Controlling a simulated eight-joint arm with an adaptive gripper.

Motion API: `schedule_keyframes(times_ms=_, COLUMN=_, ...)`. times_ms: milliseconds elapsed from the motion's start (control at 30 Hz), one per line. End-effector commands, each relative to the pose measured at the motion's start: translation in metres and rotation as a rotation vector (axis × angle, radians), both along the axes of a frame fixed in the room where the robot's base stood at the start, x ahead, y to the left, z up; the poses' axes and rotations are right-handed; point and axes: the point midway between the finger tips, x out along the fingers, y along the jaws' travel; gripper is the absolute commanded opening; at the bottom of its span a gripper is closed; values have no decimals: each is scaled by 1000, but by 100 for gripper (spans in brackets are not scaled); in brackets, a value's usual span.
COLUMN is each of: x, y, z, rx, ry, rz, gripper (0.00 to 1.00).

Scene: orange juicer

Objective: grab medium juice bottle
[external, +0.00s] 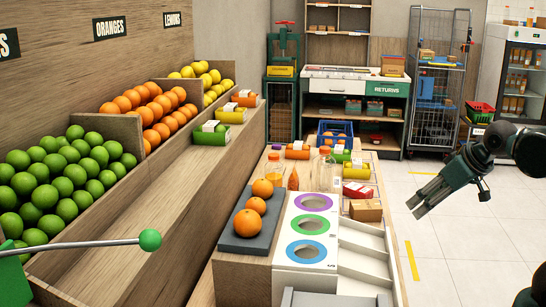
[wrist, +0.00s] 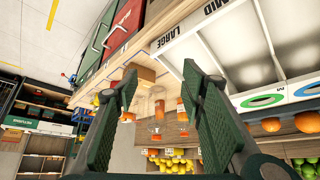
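I cannot tell which is the medium one. In the wrist view, bottles (wrist: 157,127) and (wrist: 182,115) show beyond and between my fingers, partly blurred by their clear walls. My gripper (external: 422,200) is in the air to the right of the counter, apart from the bottles. Its two dark green fingers show open and empty in the wrist view (wrist: 160,82).
A white panel with purple, green and blue rings (external: 306,225) lies on the counter, beside a grey tray (external: 238,240) with several oranges. White sloped bins (external: 362,240) and a cardboard box (external: 366,210) are on the near right. The tiled floor beside my gripper is clear.

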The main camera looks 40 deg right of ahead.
Motion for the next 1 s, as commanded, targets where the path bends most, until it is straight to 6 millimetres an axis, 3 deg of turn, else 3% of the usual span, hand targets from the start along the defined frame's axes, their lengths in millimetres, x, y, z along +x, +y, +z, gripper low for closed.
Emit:
schedule_keyframes(times_ms=233, x=0, y=0, z=0, rx=0, ry=0, rz=0, gripper=40)
schedule_keyframes(times_ms=367, x=0, y=0, z=0, rx=0, ry=0, rz=0, gripper=57)
schedule_keyframes(times_ms=767, x=1, y=0, z=2, rx=2, ry=2, rz=-3, gripper=57)
schedule_keyframes(times_ms=1000, x=15, y=2, z=17, rx=25, ry=18, rz=-32, gripper=57)
